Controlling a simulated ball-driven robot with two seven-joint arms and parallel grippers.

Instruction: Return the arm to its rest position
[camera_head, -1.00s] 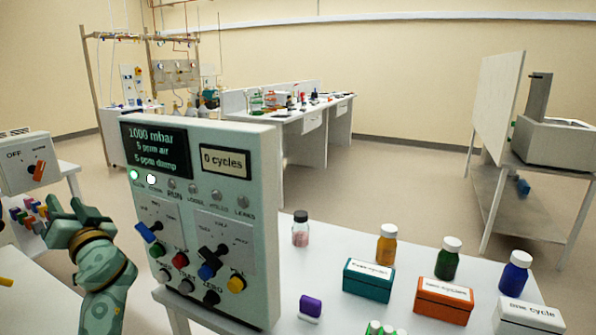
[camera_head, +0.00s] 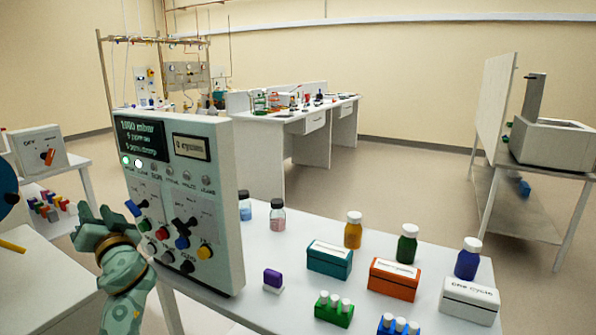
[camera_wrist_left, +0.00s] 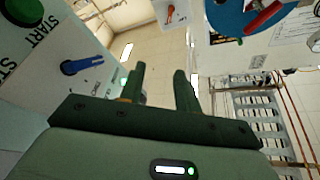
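My left arm comes in from the lower left in the head view. Its gripper (camera_head: 98,216) is raised just left of the control panel (camera_head: 224,235), with a small visual gap to the panel's knobs. In the left wrist view, the two dark fingers of the left gripper (camera_wrist_left: 159,78) stand apart with nothing between them, so it is open and empty. The panel's face, with a blue lever and a green START button (camera_wrist_left: 22,10), shows at the left of that view. My right gripper is out of view.
The white table (camera_head: 235,305) carries a teal box (camera_head: 329,262), an orange box (camera_head: 393,283), a white box (camera_head: 469,303), several bottles and small vial racks. A switch box (camera_head: 38,150) stands on a side table at left. Open floor lies behind.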

